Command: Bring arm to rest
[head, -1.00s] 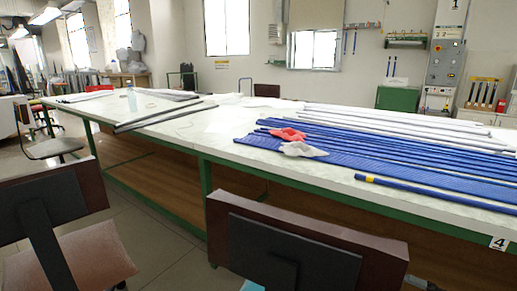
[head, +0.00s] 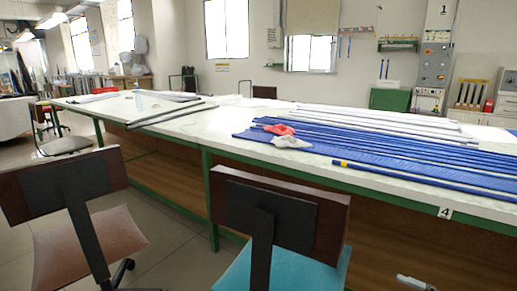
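Neither of my grippers can be made out in the head view, and no arm clearly shows. Several blue rods (head: 385,158) lie side by side on the right part of the long table. One blue rod with a yellow band (head: 425,180) lies apart along the front edge. Several pale grey rods (head: 385,123) lie behind the blue ones. A red cloth (head: 279,129) and a whitish cloth (head: 290,142) lie at the left end of the blue rods. Dark grey rods (head: 170,115) lie further left.
The white table (head: 215,135) has a green frame. Two chairs with dark brown backs, one with a pinkish seat (head: 90,243) and one with a teal seat (head: 290,268), stand before it. A small pale object (head: 415,282) at the bottom edge is unclear. Floor shows between the chairs.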

